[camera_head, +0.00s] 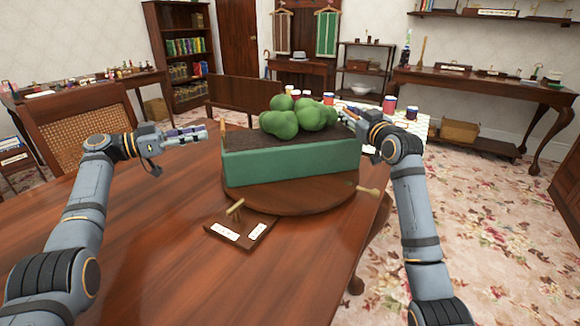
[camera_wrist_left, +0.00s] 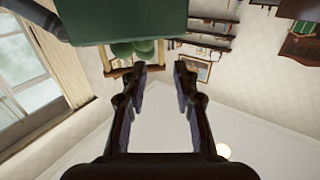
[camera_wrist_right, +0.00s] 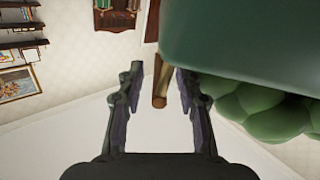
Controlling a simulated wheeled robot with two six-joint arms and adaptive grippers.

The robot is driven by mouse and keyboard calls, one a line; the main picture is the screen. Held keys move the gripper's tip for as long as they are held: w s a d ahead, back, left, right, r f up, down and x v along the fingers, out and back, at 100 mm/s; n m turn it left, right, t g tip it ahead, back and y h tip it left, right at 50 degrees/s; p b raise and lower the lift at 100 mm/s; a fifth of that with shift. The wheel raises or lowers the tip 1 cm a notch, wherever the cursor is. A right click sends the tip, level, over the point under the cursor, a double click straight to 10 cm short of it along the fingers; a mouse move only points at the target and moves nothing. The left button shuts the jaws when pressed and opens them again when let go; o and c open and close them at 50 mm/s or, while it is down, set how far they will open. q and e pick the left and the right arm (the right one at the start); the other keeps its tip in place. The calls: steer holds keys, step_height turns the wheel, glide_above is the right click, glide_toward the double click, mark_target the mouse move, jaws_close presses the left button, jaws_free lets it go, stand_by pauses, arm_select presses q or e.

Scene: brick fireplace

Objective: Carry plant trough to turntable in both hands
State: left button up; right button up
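The plant trough (camera_head: 290,162) is a long green box with dark soil and round green bushes. It rests on the turntable (camera_head: 300,198), a round brown wooden disc on the table. My left gripper (camera_head: 203,133) is open and empty, to the left of the trough and apart from it. A wooden handle (camera_head: 222,130) shows at the trough's left end. My right gripper (camera_head: 350,117) is open by the trough's right end. In the right wrist view a wooden handle (camera_wrist_right: 160,88) shows between its spread fingers, beside the green wall. The trough also shows in the left wrist view (camera_wrist_left: 125,20).
A light wooden knob (camera_head: 368,191) sticks out at the turntable's right edge. A small wooden stand with white labels (camera_head: 240,228) lies in front of it. Cups (camera_head: 390,103) stand behind at the right. The table (camera_head: 130,240) is clear at front left. A chair (camera_head: 80,140) stands left.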

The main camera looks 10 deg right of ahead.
arm_select(q)
steer(key=v, duration=0.4)
steer(key=shift+s+a, duration=0.1)
steer(key=shift+a, duration=0.15)
arm_select(e)
steer(key=s+d, duration=0.1)
steer(key=s, duration=1.1)
steer(key=shift+d, duration=0.4)
arm_select(q)
steer(key=shift+r, duration=0.15)
arm_select(e)
steer(key=shift+r, duration=0.15)
